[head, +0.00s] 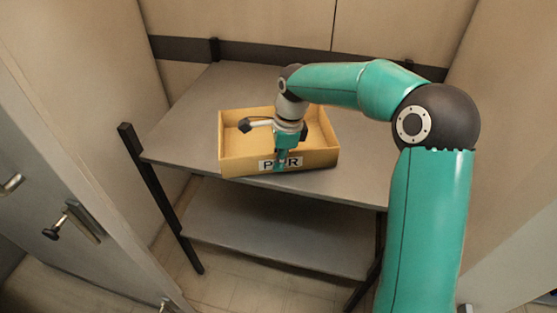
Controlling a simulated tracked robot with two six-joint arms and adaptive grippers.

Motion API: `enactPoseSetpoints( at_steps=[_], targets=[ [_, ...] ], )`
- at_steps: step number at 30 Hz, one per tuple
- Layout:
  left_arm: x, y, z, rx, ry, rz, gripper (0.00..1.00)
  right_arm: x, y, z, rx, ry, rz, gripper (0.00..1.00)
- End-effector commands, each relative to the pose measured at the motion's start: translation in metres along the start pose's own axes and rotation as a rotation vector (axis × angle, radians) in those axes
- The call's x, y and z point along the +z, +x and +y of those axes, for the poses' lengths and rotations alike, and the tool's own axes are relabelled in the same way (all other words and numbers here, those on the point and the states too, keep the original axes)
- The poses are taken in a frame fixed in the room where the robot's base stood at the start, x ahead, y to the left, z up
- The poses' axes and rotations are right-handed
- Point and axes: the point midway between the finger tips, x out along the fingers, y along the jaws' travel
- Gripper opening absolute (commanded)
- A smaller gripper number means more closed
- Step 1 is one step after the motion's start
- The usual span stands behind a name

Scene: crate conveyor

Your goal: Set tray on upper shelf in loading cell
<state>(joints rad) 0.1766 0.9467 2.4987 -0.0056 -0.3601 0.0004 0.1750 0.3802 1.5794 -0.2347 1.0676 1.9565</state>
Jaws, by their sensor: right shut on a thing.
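The tray (235,161) is a shallow tan open box with a white lettered label on its front wall, partly covered by my gripper. It sits on the upper shelf (180,130) of a grey rack, with its front wall close to the shelf's front edge. It looks level and empty, though my arm hides part of its inside. My right gripper (281,164) points down and is shut on the tray's front wall at the label. My left gripper is not in view.
A lower shelf (270,237) of the rack is bare. Dark posts (160,195) stand at the rack's corners. Walls close in behind and on both sides. A grey door with handles (75,222) stands at the left. The upper shelf is clear left of the tray.

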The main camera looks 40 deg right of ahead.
Motion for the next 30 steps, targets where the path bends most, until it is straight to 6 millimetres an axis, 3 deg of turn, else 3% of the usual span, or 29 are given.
enactPoseSetpoints(
  at_steps=[10, 16, 26, 30],
  targets=[
    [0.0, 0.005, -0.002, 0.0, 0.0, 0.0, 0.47, -0.001, 0.008, 0.0, -0.001, 0.0, 0.0, 0.0],
    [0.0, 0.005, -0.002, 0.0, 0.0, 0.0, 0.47, -0.001, 0.007, 0.0, 0.0, 0.0, 0.0, 0.35],
    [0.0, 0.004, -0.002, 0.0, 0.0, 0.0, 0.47, -0.001, 0.006, 0.0, 0.001, 0.0, 0.0, 0.35],
    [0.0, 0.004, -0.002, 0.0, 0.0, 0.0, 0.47, -0.001, -0.004, -0.001, -0.001, 0.0, 0.0, 0.35]
  ],
)
